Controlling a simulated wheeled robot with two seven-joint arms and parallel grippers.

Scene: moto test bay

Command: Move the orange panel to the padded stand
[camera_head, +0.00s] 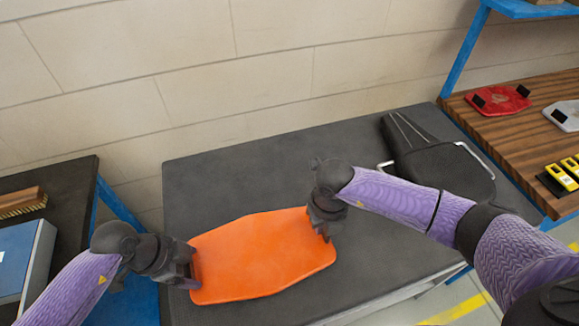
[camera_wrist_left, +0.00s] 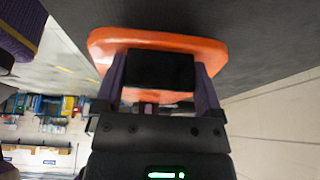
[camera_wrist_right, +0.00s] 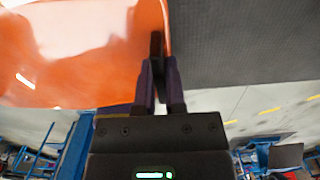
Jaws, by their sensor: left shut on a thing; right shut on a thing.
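The orange panel (camera_head: 262,256) is over the dark padded stand (camera_head: 215,182) in the head view, near its front left part. I cannot tell whether it touches the pad. My left gripper (camera_head: 188,268) is shut on the panel's left end. In the left wrist view the panel's edge (camera_wrist_left: 150,40) lies between the fingers (camera_wrist_left: 160,85). My right gripper (camera_head: 326,226) is shut on the panel's right end. In the right wrist view the panel (camera_wrist_right: 80,50) shows left of the fingers (camera_wrist_right: 158,80), its edge running between them.
A black motorcycle seat (camera_head: 435,165) lies on the stand's back right. A wooden shelf (camera_head: 520,130) at right holds a red panel (camera_head: 497,99), a grey panel (camera_head: 565,114) and yellow items (camera_head: 562,177). A dark bench at left holds a blue box (camera_head: 22,262) and a brush (camera_head: 22,202).

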